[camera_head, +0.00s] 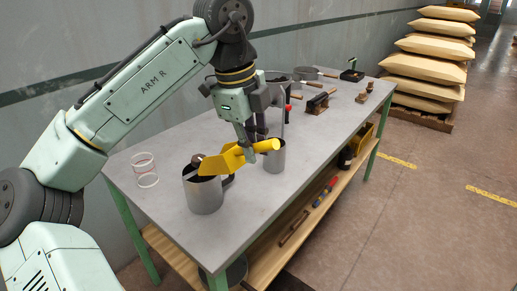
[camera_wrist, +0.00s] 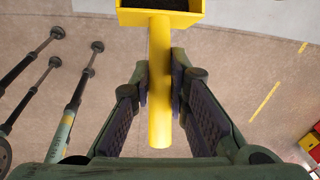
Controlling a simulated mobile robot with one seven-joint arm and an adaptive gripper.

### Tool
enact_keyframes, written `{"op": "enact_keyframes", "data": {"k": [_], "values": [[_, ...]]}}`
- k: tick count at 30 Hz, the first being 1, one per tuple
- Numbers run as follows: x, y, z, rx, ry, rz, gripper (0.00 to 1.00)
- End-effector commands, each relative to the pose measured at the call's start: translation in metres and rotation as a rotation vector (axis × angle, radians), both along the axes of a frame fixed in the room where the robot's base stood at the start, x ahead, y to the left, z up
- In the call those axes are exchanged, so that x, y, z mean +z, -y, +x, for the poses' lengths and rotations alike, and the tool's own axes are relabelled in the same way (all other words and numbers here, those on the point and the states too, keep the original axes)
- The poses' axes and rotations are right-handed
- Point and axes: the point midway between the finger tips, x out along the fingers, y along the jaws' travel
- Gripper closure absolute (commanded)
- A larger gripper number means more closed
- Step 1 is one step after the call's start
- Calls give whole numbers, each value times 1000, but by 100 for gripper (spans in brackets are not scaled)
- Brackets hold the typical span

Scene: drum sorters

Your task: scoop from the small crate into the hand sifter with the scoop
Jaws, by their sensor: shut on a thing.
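My gripper (camera_head: 247,148) is shut on the handle of the yellow scoop (camera_head: 222,163); the wrist view shows the handle (camera_wrist: 160,90) between the two fingers. Dark material lies in the scoop's pan (camera_wrist: 160,12), cut off by the top edge of that view. In the head view the pan is above the mouth of a grey metal mug-shaped vessel with a side handle, which looks like the hand sifter (camera_head: 204,196). Whether they touch is unclear.
A second metal cup (camera_head: 273,160) stands right of the sifter, and a clear beaker (camera_head: 145,170) stands left. Pans (camera_head: 307,73) and small wooden-handled tools (camera_head: 320,101) are farther back on the grey table (camera_head: 255,205). Stacked sacks (camera_head: 425,72) stand beyond it.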

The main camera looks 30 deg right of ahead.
Motion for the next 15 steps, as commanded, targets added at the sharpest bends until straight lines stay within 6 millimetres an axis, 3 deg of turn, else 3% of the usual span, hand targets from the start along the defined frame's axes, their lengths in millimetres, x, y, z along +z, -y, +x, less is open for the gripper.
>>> {"op": "enact_keyframes", "data": {"k": [15], "values": [[24, -8, 20, -1, -161, -68, 100]]}}
